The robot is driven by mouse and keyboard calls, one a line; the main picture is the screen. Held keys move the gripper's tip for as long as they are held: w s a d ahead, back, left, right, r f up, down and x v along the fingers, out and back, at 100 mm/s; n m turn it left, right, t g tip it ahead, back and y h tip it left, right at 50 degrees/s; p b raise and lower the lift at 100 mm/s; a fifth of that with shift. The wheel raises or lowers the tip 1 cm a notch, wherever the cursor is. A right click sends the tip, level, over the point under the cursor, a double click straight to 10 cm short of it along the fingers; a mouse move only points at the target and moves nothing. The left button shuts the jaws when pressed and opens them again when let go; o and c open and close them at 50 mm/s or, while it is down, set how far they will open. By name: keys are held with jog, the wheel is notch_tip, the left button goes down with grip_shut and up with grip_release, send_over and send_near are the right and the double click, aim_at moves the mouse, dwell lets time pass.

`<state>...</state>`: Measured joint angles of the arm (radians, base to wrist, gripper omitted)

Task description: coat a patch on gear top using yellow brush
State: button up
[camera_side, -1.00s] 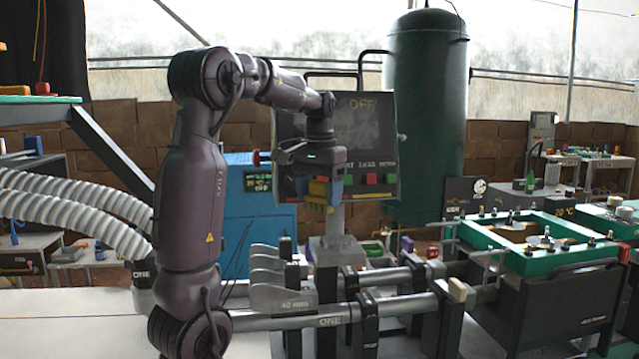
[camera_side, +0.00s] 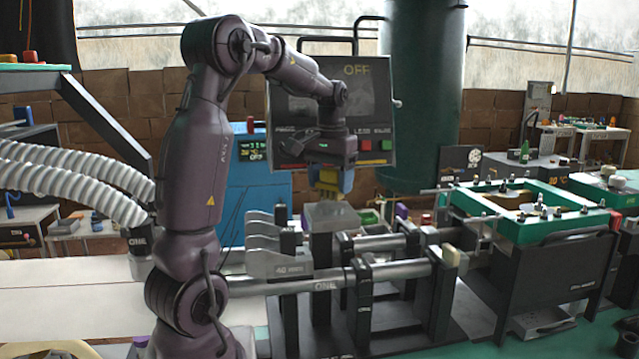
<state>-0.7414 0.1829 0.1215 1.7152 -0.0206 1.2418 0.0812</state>
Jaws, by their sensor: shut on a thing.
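My gripper (camera_side: 331,178) points down in front of the dark control panel and is shut on the yellow brush (camera_side: 326,193). Blue shows beside the yellow, and I cannot tell whether that is finger or brush. The brush's lower end is just above or touching the top of a grey block (camera_side: 333,218) on a dark post; I cannot tell which. I cannot clearly make out a toothed gear, so whether this block is the gear is unclear. The bristles are too small to see.
Metal rails (camera_side: 390,283) with dark clamps and upright grey plates (camera_side: 275,262) surround the block. The control panel (camera_side: 370,125) stands close behind. A green frame (camera_side: 545,232) with several knobs is at right. A blue cabinet (camera_side: 262,190) stands behind at left.

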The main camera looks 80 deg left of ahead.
jog(key=w, duration=0.3)
jog(key=shift+w, duration=0.15)
jog(key=shift+s, duration=3.2)
jog(key=shift+s+a, duration=0.15)
jog(key=shift+s, duration=0.05)
jog(key=shift+w+a, duration=0.2)
jog(key=shift+w, duration=3.35)
jog(key=shift+s, duration=3.4)
jog(key=shift+s+r, duration=0.1)
jog(key=shift+r, duration=0.05)
notch_tip(320, 180, up, 6)
